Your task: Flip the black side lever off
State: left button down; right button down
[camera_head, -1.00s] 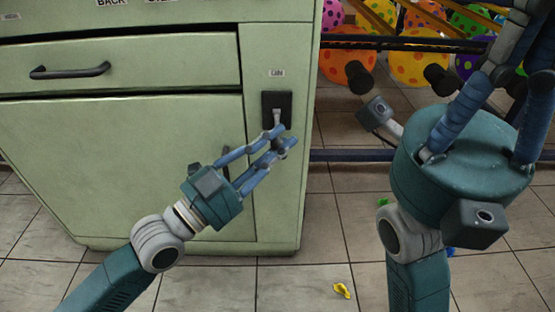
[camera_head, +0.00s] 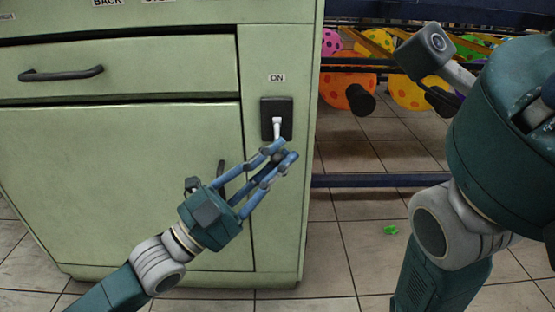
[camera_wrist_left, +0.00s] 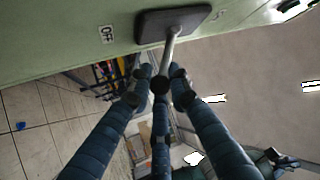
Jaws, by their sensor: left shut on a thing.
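The side lever has a pale metal stem (camera_head: 277,127) on a black plate (camera_head: 269,106) on the green cabinet's narrow front panel. An "ON" label (camera_head: 277,77) is above the plate. In the head view the stem slants down and outward to my left gripper (camera_head: 280,153). In the left wrist view the stem (camera_wrist_left: 171,42) ends in a black knob (camera_wrist_left: 160,85) between the fingers of that gripper, which is shut on it. An "OFF" label (camera_wrist_left: 107,33) shows beside the plate there. My right gripper (camera_head: 532,107) is partly cut off at the right edge; its fingers do not show clearly.
The green cabinet (camera_head: 120,150) has a drawer handle (camera_head: 61,74) and a door handle (camera_head: 221,177), which is close to my left gripper. A rack with dotted balloons (camera_head: 347,92) and dark rails stands behind at right. A green scrap (camera_head: 391,229) lies on the tiled floor.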

pick_arm(q)
jog(key=shift+d+f, duration=0.1)
jog(key=shift+f, duration=0.25)
jog(key=c, duration=1.6)
grip_release()
jog(key=shift+r, duration=0.15)
jog(key=shift+s, duration=0.1)
jog(key=v, duration=1.2)
